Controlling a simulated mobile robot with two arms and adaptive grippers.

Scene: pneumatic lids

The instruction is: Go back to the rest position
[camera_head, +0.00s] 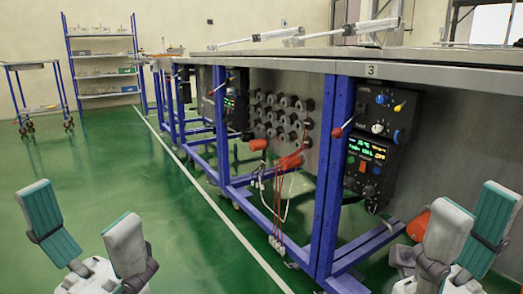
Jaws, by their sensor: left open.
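My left gripper (80,212) is at the lower left of the head view. Its two teal-padded fingers are spread wide, with only green floor between and behind them. My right gripper (472,210) is at the lower right, in front of the workbench's lower part. Its fingers point up and stand apart, with nothing seen between them. Both grippers are empty and touch nothing that I can see.
A long workbench (420,68) with blue legs runs along the right side. Control boxes (368,168), red plugs (290,161) and cables hang under it. A blue shelf (105,94) and a trolley (31,66) stand at the back left. The green floor (160,200) is clear.

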